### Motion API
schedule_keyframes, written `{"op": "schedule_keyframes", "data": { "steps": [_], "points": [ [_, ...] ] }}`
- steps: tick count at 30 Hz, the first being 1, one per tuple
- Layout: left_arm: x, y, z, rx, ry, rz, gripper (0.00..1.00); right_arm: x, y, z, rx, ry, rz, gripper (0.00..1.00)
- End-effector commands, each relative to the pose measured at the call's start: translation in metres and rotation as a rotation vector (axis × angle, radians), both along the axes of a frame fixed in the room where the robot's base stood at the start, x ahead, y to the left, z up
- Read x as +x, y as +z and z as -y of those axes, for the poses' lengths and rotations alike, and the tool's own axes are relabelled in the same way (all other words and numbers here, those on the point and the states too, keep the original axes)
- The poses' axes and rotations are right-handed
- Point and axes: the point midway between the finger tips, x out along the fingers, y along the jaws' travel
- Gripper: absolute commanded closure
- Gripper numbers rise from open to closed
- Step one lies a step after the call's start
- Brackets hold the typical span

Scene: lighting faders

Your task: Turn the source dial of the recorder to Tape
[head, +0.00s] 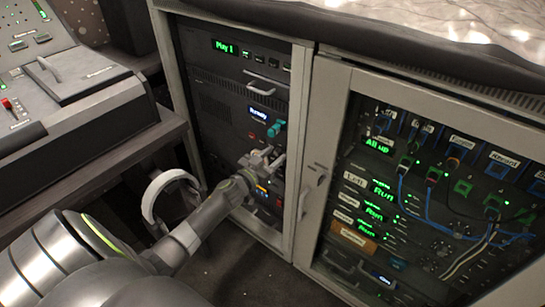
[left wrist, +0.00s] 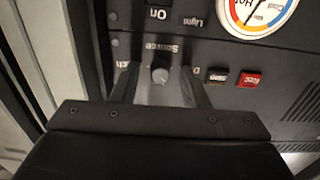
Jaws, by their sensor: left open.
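The source dial (left wrist: 160,70) is a small dark round knob with a grey face on the recorder's black panel, under an upside-down "Source" label in the left wrist view. My left gripper (left wrist: 159,84) is open, with one finger on either side of the dial and a gap on both sides. The fingers partly cover the labels beside the dial, and I cannot read which one says Tape or where the dial points. In the head view my left gripper (head: 268,158) is at the rack front and hides the dial. My right gripper is not in view.
In the head view, a teal knob (head: 275,128) is just above the gripper. A glass-fronted cabinet (head: 330,110) stands right, a mixing desk (head: 90,85) left.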

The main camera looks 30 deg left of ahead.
Motion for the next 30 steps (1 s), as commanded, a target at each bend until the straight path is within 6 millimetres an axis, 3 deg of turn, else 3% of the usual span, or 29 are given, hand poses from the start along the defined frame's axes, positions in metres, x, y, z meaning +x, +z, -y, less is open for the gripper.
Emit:
{"op": "schedule_keyframes", "data": {
  "steps": [5, 14, 23, 30],
  "points": [
    [-0.0002, -0.0001, 0.0001, -0.001, 0.0, 0.0, 0.62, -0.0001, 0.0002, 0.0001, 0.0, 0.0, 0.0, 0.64],
    [-0.0005, -0.0001, 0.0001, -0.001, 0.0, 0.0, 1.0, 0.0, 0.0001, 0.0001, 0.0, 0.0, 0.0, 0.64],
    [-0.0006, 0.0, 0.0, 0.032, 0.0, 0.003, 1.0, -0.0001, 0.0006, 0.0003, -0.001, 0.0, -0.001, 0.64],
    [-0.0006, 0.0, -0.0001, 0.163, 0.0, 0.013, 1.0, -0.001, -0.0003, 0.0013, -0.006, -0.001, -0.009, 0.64]
  ]
}}
